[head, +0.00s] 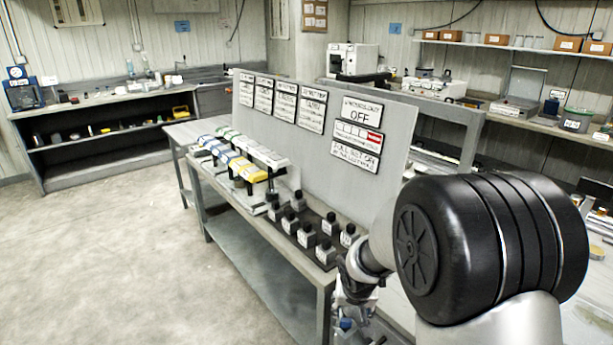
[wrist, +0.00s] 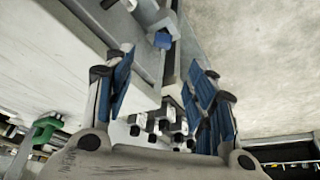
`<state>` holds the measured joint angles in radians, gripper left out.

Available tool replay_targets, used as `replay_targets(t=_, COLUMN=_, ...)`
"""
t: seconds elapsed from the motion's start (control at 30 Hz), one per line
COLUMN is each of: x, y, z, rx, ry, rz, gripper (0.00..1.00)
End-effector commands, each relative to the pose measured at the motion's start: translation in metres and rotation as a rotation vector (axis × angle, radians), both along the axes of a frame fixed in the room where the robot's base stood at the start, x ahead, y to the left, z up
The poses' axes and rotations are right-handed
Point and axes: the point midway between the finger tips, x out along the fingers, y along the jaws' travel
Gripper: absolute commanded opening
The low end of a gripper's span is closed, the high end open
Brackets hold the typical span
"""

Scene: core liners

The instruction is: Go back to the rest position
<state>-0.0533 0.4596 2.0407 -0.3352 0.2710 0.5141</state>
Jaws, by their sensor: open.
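My gripper (wrist: 163,78) shows in the wrist view with its two blue-padded fingers spread wide. Nothing is held between them. Past the fingers, the edge of a bench and several small dark-and-pale blocks (wrist: 165,124) show, apart from the fingers as far as I can tell. In the head view my arm reaches out at the lower right, and its big black joint hides part of the bench. The gripper end hangs low by the bench's near right end, small and partly hidden there.
The middle bench (head: 258,262) carries a row of labelled blocks (head: 306,236), yellow, blue and green-topped trays (head: 240,163) and an upright sign panel (head: 300,120). Shelving (head: 95,160) stands at the back left. A cluttered counter runs along the right. The floor (head: 110,265) at left is clear.

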Motion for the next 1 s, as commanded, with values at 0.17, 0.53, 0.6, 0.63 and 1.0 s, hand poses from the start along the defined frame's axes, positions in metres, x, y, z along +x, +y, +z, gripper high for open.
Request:
replay_targets(t=0.17, x=-0.039, y=-0.011, z=0.073, rx=-0.022, ry=-0.02, rz=0.004, gripper=0.51)
replay_targets(t=0.53, x=-0.182, y=-0.019, z=0.174, rx=-0.028, ry=-0.016, rz=0.057, gripper=0.51)
replay_targets(t=0.6, x=-0.211, y=-0.017, z=0.182, rx=-0.022, ry=-0.016, rz=0.076, gripper=0.51)
replay_targets(t=0.63, x=-0.223, y=-0.016, z=0.184, rx=-0.018, ry=-0.016, rz=0.082, gripper=0.51)
replay_targets(t=1.0, x=-0.297, y=-0.006, z=0.188, rx=0.006, ry=-0.015, rz=0.152, gripper=0.51)
